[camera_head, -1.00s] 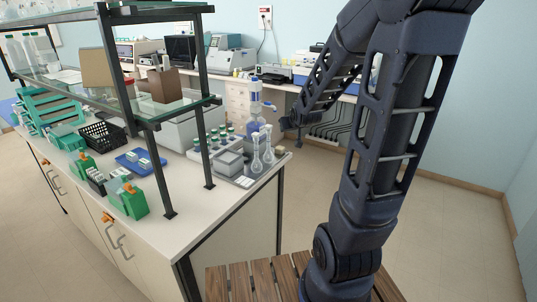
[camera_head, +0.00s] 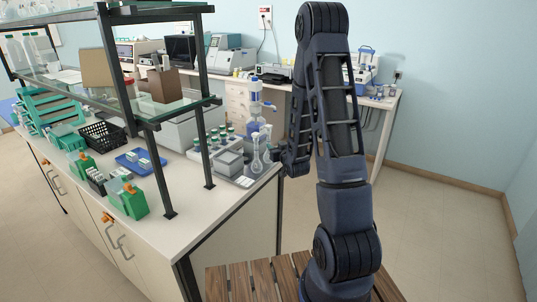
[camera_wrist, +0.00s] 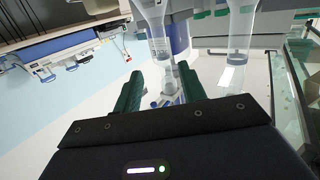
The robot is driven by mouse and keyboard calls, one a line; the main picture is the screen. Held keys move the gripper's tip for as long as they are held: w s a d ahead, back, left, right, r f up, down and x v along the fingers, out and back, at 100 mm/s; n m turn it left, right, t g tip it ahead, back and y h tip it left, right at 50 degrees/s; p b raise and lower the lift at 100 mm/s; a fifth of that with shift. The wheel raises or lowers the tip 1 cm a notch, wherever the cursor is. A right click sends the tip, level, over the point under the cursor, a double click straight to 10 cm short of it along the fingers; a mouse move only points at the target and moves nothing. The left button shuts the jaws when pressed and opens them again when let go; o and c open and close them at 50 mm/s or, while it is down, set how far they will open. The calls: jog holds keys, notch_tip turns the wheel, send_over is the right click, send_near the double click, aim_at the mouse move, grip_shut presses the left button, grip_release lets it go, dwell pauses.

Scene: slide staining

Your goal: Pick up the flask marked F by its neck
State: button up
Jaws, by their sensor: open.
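Two clear glass flasks stand at the near right corner of the bench in the head view. The left flask (camera_head: 256,165) shows clearly; the right one is largely hidden behind my gripper (camera_head: 275,155). In the wrist view, one clear glass flask (camera_wrist: 156,22) lies ahead, roughly in line with the gap between my fingers, and another (camera_wrist: 240,32) is to its right. I cannot read a mark F on either. My gripper, seen in the wrist view (camera_wrist: 160,88), is open, its green fingertips apart, with no flask visibly gripped.
A blue-and-white dispenser bottle (camera_head: 256,95) stands behind the flasks. A grey box (camera_head: 229,162) and green-capped bottles (camera_head: 222,134) are to their left. The shelf post (camera_head: 201,150) rises further left. Open floor (camera_head: 430,225) lies right of the bench.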

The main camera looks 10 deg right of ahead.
jog(key=shift+t, duration=0.4)
jog(key=shift+w+a+f, duration=0.3)
jog(key=shift+w, duration=0.9)
jog(key=shift+w+a+f, duration=0.3)
jog(key=shift+w+f, duration=0.05)
jog(key=shift+w, duration=0.8)
jog(key=shift+w+a+f, duration=0.3)
jog(key=shift+w, duration=0.9)
jog(key=c, duration=0.8)
